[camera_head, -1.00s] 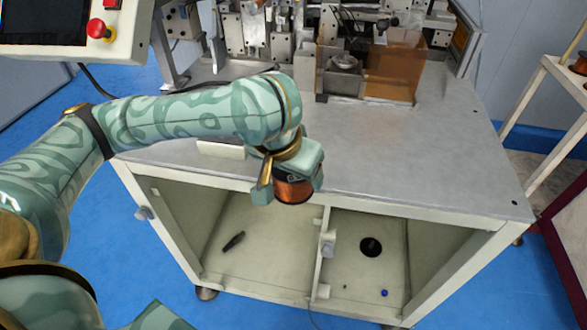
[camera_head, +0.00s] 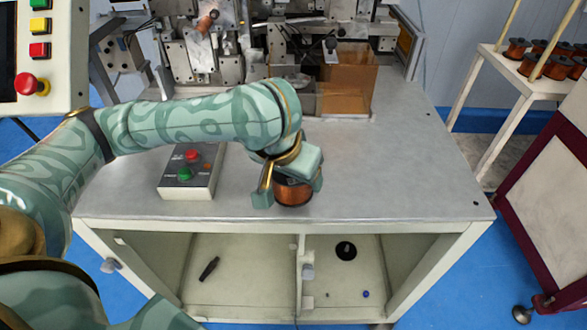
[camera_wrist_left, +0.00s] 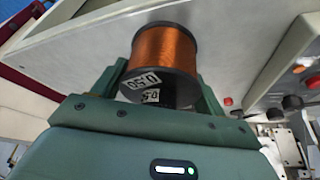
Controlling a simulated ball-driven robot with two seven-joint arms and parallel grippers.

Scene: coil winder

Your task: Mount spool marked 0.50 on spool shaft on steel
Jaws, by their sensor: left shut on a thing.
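My left gripper (camera_head: 290,187) is shut on a copper-wound spool (camera_head: 293,194) with dark flanges. In the head view it holds the spool near the front edge of the grey worktop. The left wrist view shows the spool (camera_wrist_left: 165,52) between the green fingers (camera_wrist_left: 158,88), with a white label that looks like 0.50. The steel winding machine (camera_head: 260,45) stands at the back of the worktop. I cannot make out which part of it is the spool shaft; my arm hides some of it. My right gripper is not in view.
A button box (camera_head: 192,172) lies on the worktop (camera_head: 400,150) left of the spool. An amber-sided box (camera_head: 347,88) stands behind. A rack (camera_head: 540,85) with several copper spools is at the right. The worktop's right part is clear.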

